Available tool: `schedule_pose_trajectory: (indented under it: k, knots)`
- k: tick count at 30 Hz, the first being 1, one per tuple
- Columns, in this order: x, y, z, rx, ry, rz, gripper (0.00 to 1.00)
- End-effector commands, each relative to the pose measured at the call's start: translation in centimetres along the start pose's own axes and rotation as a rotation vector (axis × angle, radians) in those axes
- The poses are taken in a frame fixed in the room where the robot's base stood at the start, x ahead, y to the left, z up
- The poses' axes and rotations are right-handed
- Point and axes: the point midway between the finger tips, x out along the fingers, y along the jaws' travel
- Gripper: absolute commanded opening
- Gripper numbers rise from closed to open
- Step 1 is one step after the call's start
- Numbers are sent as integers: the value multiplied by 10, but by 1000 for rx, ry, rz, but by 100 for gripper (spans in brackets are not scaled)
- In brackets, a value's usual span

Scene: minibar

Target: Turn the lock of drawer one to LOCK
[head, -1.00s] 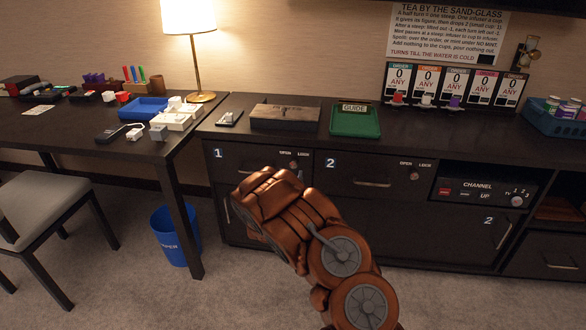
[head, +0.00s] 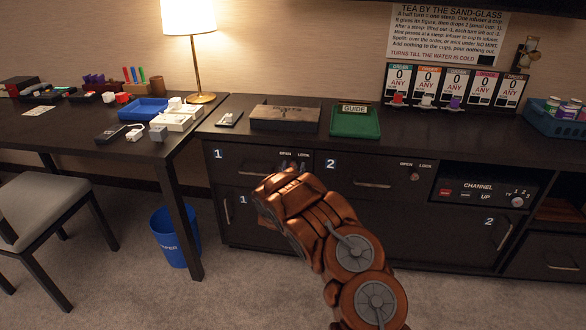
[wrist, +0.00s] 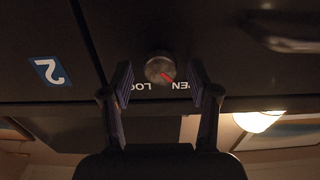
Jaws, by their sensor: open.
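Drawer one (head: 243,160), marked 1, is a dark, shut front at the left of the cabinet in the head view. Its round lock knob (wrist: 160,67) shows in the wrist view, which is upside down. The knob's red mark points lower right, towards the partly hidden OPEN label (wrist: 182,86); the LOCK label (wrist: 133,87) is at the left, also partly covered. My gripper (wrist: 161,75) is open, with one finger on each side of the knob. I cannot tell whether the fingers touch it. In the head view my copper arm covers part of the front below drawer one.
Drawer two (head: 345,173), with its own lock knob (head: 415,177), is to the right. The drawer one handle (wrist: 288,40) is beside the knob in the wrist view. A green tray (head: 356,122) and a wooden box (head: 286,117) stand on the counter above.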

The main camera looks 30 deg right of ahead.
Motion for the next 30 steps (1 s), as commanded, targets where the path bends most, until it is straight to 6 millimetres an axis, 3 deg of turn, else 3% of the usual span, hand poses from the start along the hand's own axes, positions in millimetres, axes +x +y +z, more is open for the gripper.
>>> schedule_pose_trajectory:
  k: [2, 18, 30]
  knots:
    - [0, 0, 0, 0, 0, 0, 57]
    - [0, 0, 0, 1, 0, 0, 1]
    - [0, 0, 0, 78, -2, 1, 0]
